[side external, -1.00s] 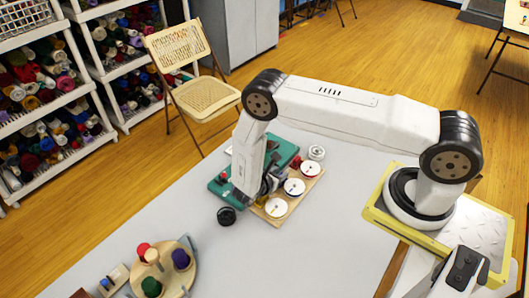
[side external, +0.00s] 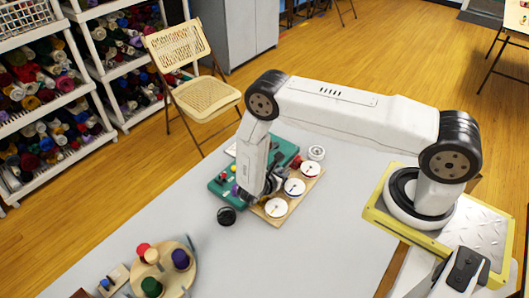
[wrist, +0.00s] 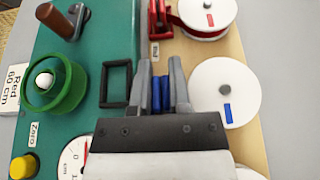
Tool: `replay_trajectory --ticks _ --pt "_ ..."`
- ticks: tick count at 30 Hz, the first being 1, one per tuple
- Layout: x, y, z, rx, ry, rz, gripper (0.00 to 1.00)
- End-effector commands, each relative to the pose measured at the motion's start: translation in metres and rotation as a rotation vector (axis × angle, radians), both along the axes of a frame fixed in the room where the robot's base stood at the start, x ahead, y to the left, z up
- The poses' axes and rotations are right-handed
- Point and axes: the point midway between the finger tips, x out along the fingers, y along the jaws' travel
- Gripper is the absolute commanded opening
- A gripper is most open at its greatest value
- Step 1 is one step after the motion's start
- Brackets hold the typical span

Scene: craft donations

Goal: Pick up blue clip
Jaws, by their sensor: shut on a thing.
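The blue clip (wrist: 161,95) shows as a narrow blue piece between my fingers in the wrist view. My gripper (wrist: 161,70) is shut on it, over the strip between a green board (wrist: 110,40) and a wooden board (wrist: 240,55). The gripper body hides the near part of the clip. I cannot tell whether the clip is clear of the board. In the side external view my gripper (side external: 248,200) is low beside the boards, and the clip is too small to make out.
A white disc with a blue mark (wrist: 225,85) is close on the right. A red clip (wrist: 160,20) and red spool (wrist: 207,20) are ahead. A black frame (wrist: 116,83), green ring (wrist: 55,85) and brown peg (wrist: 62,20) stand left. A round wooden stand (side external: 178,272) is farther off.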

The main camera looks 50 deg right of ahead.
Motion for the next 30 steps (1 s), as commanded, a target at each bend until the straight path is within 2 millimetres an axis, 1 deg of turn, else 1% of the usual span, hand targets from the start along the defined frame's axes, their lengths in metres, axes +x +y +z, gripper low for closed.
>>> replay_trajectory --ticks 1,7,14,17,21,26,30 --pt "-0.005 0.001 -0.005 0.008 0.012 0.003 0.00" --pt "-0.004 0.001 -0.004 0.009 0.012 0.003 0.00" --pt "-0.003 0.001 0.005 0.008 0.010 0.003 0.00" --pt "-0.003 0.001 0.013 0.007 0.009 0.002 0.00" --pt "-0.002 0.000 0.029 0.005 0.006 0.001 0.00" --pt "-0.015 0.003 0.045 0.004 0.007 0.002 0.00" --pt "-0.028 0.006 0.062 0.003 0.006 0.002 0.00"
